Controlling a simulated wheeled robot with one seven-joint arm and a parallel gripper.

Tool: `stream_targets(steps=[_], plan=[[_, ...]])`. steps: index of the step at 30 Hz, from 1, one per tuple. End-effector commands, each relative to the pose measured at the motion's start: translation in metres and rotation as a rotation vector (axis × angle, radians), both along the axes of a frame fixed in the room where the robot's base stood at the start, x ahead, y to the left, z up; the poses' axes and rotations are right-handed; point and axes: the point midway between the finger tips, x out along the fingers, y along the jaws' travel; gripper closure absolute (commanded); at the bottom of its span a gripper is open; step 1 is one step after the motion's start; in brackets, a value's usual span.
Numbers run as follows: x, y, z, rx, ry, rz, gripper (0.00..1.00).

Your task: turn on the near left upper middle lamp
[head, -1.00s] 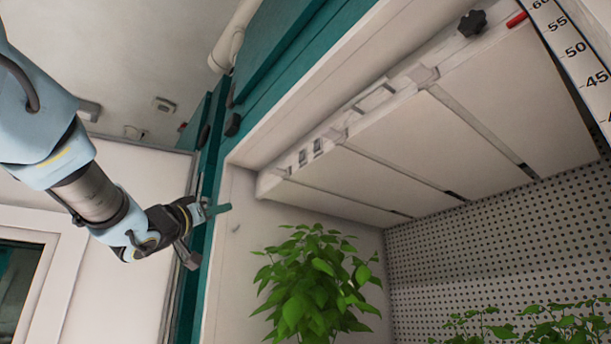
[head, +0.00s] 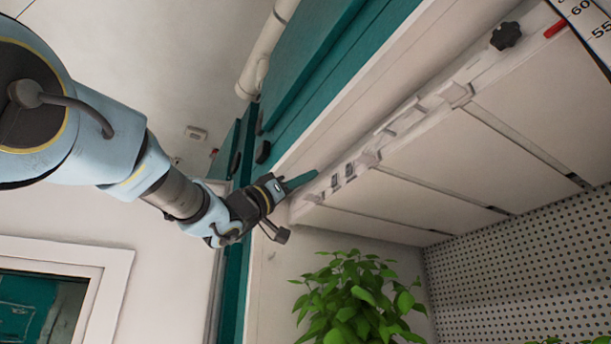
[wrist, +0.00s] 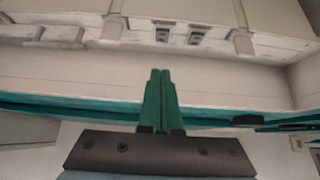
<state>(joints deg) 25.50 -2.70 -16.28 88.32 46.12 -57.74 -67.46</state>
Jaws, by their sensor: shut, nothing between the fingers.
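My gripper (head: 304,180) is shut and empty, its teal fingertips close to the left part of the lamp panel's front edge in the head view. In the wrist view the shut fingers (wrist: 160,92) point at the panel front (wrist: 120,62). Two small dark rocker switches sit side by side on that front: the left switch (wrist: 162,35) is almost straight ahead of the fingertips, the right switch (wrist: 196,37) a little to the right. In the head view the pair shows as small dark marks (head: 342,177) just right of the fingertips. I cannot tell whether the fingertips touch anything.
The white lamp panel (head: 400,205) hangs above a leafy green plant (head: 360,300). A black knob (head: 505,36) and a ruler scale (head: 590,22) are at the upper right. A handle (wrist: 55,38) stands out left of the switches. Teal cabinet frame (head: 330,85) runs along the panel.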

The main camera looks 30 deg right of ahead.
Motion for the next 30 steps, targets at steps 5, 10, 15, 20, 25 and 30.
stream_targets(steps=[5, 10, 15, 20, 25, 30], plan=[[-0.001, -0.030, 0.030, -0.001, 0.003, -0.002, 1.00], [-0.002, -0.057, 0.043, 0.001, 0.006, -0.002, 1.00], [-0.004, -0.079, 0.038, 0.000, 0.004, -0.001, 1.00], [-0.005, -0.087, 0.035, 0.000, 0.002, 0.001, 1.00], [-0.005, -0.088, 0.034, -0.001, 0.001, 0.002, 1.00], [-0.005, -0.088, 0.034, -0.001, 0.001, 0.002, 1.00]])
